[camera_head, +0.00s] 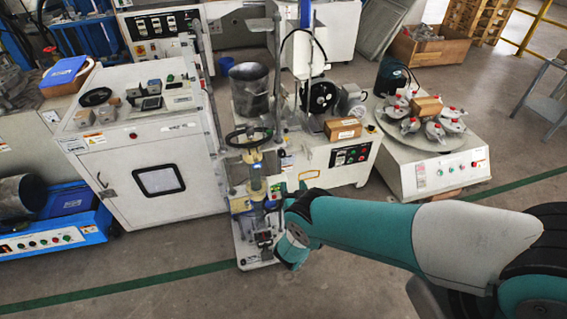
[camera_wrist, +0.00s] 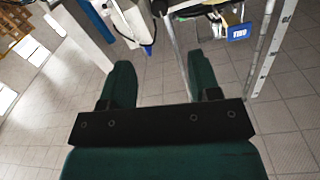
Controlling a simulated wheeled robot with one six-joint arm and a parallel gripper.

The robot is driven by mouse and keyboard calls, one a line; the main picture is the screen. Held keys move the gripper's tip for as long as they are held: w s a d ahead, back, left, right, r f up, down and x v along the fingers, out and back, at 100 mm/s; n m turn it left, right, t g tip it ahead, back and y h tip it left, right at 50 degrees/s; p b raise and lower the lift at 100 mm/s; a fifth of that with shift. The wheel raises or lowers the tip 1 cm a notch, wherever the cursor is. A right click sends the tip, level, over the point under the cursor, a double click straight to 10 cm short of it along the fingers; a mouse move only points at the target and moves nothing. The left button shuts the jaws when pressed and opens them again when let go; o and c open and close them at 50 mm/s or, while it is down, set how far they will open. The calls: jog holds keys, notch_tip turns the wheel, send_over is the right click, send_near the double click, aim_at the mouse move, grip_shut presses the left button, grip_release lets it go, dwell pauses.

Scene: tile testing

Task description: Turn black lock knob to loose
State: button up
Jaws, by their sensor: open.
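The testing machine (camera_head: 257,190) with a black handwheel (camera_head: 248,138) stands near the middle of the head view. Small dark parts show on its lower front, but I cannot tell which one is the black lock knob. My arm reaches in from the right, and its end is beside this lower front. My gripper (camera_wrist: 158,62) is open in the wrist view, its two green fingers apart with nothing between them. A white machine part (camera_wrist: 128,22) and a blue label (camera_wrist: 238,32) lie beyond the fingertips. The knob is not clearly visible in the wrist view.
A white cabinet (camera_head: 150,165) stands left of the machine. A round table with several red-knobbed clamps (camera_head: 435,125) is at the right. Floor with a green line (camera_head: 120,288) is clear in front.

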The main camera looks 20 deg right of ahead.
aim_at(283, 155)
jog(key=w+b, duration=0.2)
jog(key=b, duration=0.2)
jog(key=w+b, duration=0.2)
jog(key=b, duration=0.3)
jog(key=w+b, duration=0.2)
jog(key=b, duration=0.2)
jog(key=shift+d+f+b, duration=0.15)
jog(key=shift+f+b, duration=0.15)
jog(key=shift+f, duration=0.1)
jog(key=w, duration=0.4)
jog(key=w+b, duration=0.1)
jog(key=w, duration=0.1)
jog(key=shift+w+d+r, duration=0.15)
jog(key=shift+w+r, duration=0.2)
jog(key=shift+r, duration=0.05)
jog(key=shift+w, duration=0.95)
jog(key=c, duration=0.9)
jog(key=shift+c, duration=0.2)
